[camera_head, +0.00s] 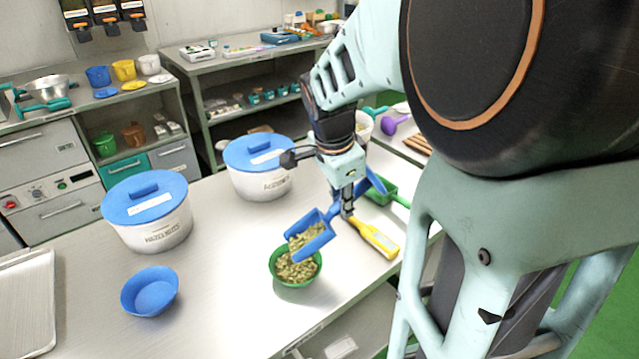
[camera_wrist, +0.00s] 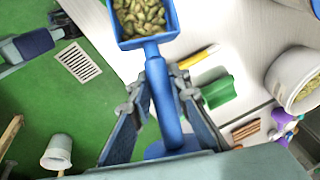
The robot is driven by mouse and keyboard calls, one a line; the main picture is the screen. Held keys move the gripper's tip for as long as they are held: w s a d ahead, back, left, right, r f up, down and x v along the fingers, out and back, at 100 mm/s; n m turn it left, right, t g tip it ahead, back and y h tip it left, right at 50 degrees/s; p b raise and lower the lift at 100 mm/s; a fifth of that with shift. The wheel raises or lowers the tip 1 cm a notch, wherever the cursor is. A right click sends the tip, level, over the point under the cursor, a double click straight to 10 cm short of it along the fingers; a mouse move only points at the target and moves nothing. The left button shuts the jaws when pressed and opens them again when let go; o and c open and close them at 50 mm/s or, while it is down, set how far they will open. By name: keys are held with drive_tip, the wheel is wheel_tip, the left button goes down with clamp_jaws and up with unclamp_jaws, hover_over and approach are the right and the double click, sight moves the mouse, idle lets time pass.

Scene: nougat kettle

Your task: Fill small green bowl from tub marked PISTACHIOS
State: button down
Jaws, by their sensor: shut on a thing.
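My gripper (camera_head: 347,208) is shut on the handle of a blue scoop (camera_head: 318,240). The scoop holds pistachios and is tilted above the small green bowl (camera_head: 294,282), its lip over the bowl. The bowl stands upright on the worktop with a heap of pistachios in it. In the wrist view my gripper (camera_wrist: 160,85) grips the blue scoop (camera_wrist: 153,48), with nuts in its pan; the bowl is hidden there. An open white tub (camera_wrist: 283,80) with nut-like contents shows at the right. In the head view this tub (camera_head: 364,120) is mostly behind my arm; its label is hidden.
Two white tubs with blue lids (camera_head: 145,197) (camera_head: 258,153) stand behind the bowl. An empty blue bowl (camera_head: 150,292) is to its left. A metal tray (camera_head: 28,300) is at far left.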

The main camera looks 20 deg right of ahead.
drive_tip(key=shift+r, duration=0.1)
drive_tip(key=shift+d+r+y+p, duration=0.1)
drive_tip(key=shift+r+y+p, duration=0.4)
drive_tip(key=shift+p, duration=0.7)
drive_tip(key=r+y+p, duration=0.1)
drive_tip(key=p, duration=0.2)
drive_tip(key=shift+r+p, duration=0.15)
drive_tip(key=shift+p, duration=0.2)
drive_tip(key=r+y+p, duration=0.2)
drive_tip(key=y+p, duration=0.1)
drive_tip(key=shift+d+m+y, duration=0.1)
drive_tip(key=shift+m+y, duration=0.2)
drive_tip(key=shift+r+y+p, duration=0.3)
drive_tip(key=shift+y+p, duration=0.2)
drive_tip(key=shift+p, duration=0.05)
